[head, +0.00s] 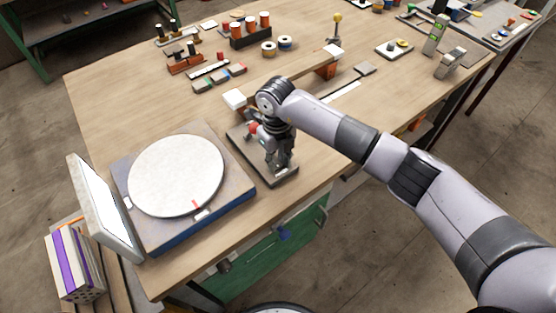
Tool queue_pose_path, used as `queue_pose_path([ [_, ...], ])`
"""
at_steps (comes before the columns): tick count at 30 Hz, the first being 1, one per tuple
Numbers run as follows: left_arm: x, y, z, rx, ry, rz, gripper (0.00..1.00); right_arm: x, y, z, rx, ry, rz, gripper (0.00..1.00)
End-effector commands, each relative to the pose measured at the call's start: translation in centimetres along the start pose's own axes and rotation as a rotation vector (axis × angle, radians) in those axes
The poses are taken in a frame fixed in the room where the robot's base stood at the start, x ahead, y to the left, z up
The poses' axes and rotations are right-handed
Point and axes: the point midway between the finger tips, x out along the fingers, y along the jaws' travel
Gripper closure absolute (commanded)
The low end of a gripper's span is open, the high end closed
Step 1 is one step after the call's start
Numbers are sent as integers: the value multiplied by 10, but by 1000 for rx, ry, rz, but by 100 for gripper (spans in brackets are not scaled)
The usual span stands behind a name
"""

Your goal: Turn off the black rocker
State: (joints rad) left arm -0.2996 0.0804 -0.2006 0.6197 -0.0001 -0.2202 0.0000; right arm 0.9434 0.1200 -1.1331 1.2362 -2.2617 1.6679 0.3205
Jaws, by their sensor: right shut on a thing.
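My right gripper (280,168) points down over a dark flat panel (284,180) near the front edge of the workbench. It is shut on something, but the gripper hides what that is. A small red part (253,127) shows on the panel beside the gripper. I cannot make out the black rocker; it may be hidden behind the gripper. My left gripper is not in view.
A turntable device with a round white plate (176,175) stands left of the panel, with a tilted white screen (103,203) at its left. White blocks (234,99), small bars and an orange-capped rack (250,37) lie further back. Bare wooden bench top (120,88) is at left.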

Motion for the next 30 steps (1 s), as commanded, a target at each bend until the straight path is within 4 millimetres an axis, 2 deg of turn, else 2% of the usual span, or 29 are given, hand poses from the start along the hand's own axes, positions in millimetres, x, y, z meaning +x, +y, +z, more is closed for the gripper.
queue_pose_path([
  [6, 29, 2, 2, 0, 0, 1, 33, 3, 0, 6, -1, 130, -4, 100],
  [10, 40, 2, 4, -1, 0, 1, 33, 2, 0, 7, 0, 194, -4, 100],
  [24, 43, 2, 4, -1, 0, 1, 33, -4, 0, 6, 0, 235, -1, 100],
  [25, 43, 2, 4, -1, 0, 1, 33, -4, 0, 6, 0, 235, -1, 73],
  [30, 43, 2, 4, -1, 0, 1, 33, -4, 0, 6, 0, 234, -1, 62],
])
